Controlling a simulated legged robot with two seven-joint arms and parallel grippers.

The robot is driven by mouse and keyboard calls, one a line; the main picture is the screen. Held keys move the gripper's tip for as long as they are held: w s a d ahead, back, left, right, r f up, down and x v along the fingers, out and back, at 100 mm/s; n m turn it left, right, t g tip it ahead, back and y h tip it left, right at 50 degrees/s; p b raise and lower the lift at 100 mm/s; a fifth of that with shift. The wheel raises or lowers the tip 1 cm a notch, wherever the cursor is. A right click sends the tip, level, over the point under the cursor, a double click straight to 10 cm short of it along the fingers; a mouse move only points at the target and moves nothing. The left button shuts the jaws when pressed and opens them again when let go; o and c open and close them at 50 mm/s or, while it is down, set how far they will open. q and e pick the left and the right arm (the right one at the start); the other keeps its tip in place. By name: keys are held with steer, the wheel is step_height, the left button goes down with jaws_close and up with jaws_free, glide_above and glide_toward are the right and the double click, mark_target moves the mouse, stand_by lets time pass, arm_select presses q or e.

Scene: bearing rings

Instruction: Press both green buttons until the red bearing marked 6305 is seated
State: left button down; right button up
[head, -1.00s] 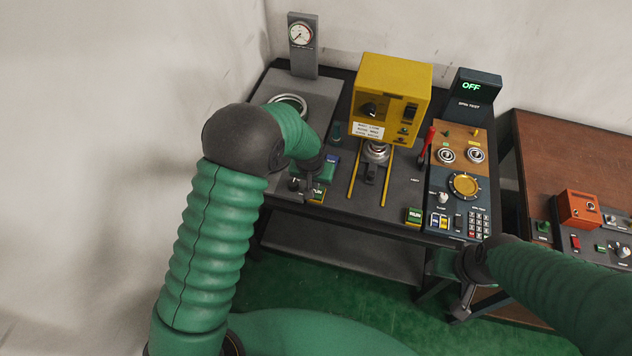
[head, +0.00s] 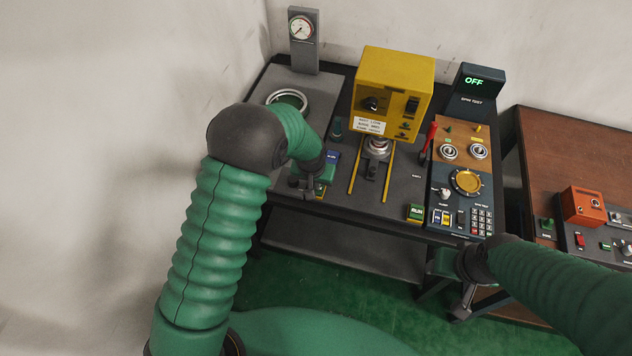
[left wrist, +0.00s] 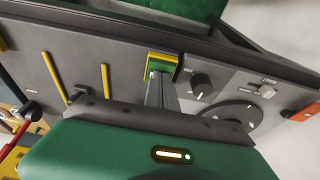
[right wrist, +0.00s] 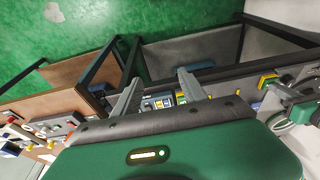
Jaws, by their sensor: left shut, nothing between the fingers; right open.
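The yellow press (head: 392,88) stands at the back of the grey bench. A silvery ring (head: 377,147) sits under it between two yellow rails; I cannot make out a red bearing or the mark 6305. One green button with a yellow edge (left wrist: 163,57) is at the bench's front left. My left gripper (left wrist: 160,72) is shut and empty, its tips at that button; whether they touch it is unclear. The other green button (head: 416,211), labelled RUN, is at the front, right of the rails, uncovered. My right gripper (right wrist: 157,88) is open and empty, low in front of the bench.
A gauge (head: 302,30) stands at the back left. A spin test panel (head: 468,190) with dial and keypad lies right of the RUN button, below a display (head: 474,88) reading OFF. A red lever (head: 430,140) rises beside the press. A brown table (head: 566,150) stands at right.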

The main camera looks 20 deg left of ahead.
arm_select(q)
steer(key=shift+d+r, duration=0.1)
steer(key=shift+r, duration=0.15)
arm_select(e)
steer(key=shift+d+r, duration=0.1)
steer(key=shift+r, duration=0.15)
